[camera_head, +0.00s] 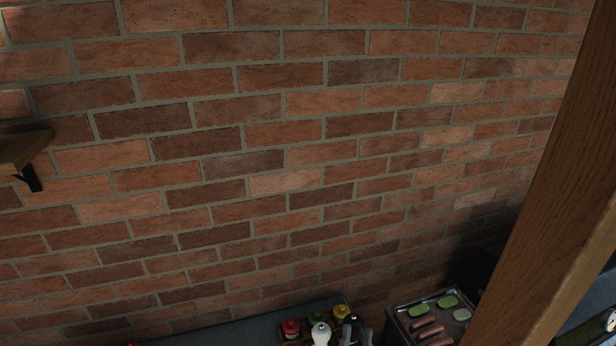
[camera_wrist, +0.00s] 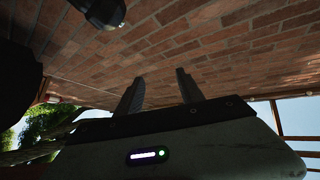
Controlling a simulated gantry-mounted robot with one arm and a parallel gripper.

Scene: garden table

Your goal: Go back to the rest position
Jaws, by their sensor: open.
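My gripper (camera_wrist: 160,92) shows in the wrist view with its two dark fingers apart. Nothing is between the fingers, and the brick wall shows behind them. The head view does not show my gripper.
A brick wall (camera_head: 260,150) fills most of the head view. A wooden post (camera_head: 560,190) stands at right, a wooden shelf (camera_head: 22,150) at left. Low down are a caddy of several bottles with a red one (camera_head: 291,328), and a metal tray (camera_head: 400,312) with food. A dark lamp-like object (camera_wrist: 102,12) hangs in the wrist view.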

